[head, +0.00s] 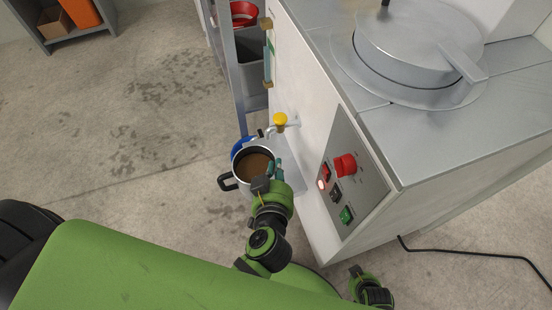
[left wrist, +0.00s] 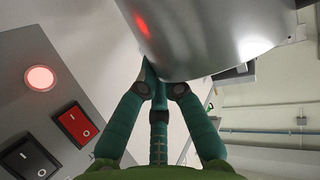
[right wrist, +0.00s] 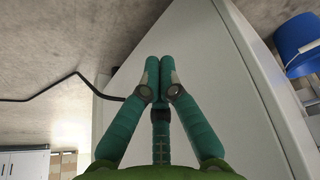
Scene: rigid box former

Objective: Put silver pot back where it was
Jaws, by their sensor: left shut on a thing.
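The silver pot (head: 240,168), with a black handle on its left and brown liquid inside, is upright beside the machine, below and left of the yellow-knobbed tap (head: 280,120). My left gripper (head: 275,172) is shut on the pot's right side. In the left wrist view, the pot's shiny wall (left wrist: 215,35) fills the top, and the fingers (left wrist: 158,75) meet at its lower edge. Whether the pot rests on anything is hard to tell. My right gripper (right wrist: 160,70) is shut and empty beside the machine's pale side panel.
The white machine (head: 305,110) has a control panel with a red emergency knob (head: 345,165) and a round lid (head: 415,45) on top. A grey shelf (head: 291,165) projects near the pot. A blue bucket (right wrist: 300,40) and a black cable (head: 470,252) are nearby. Floor at left is clear.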

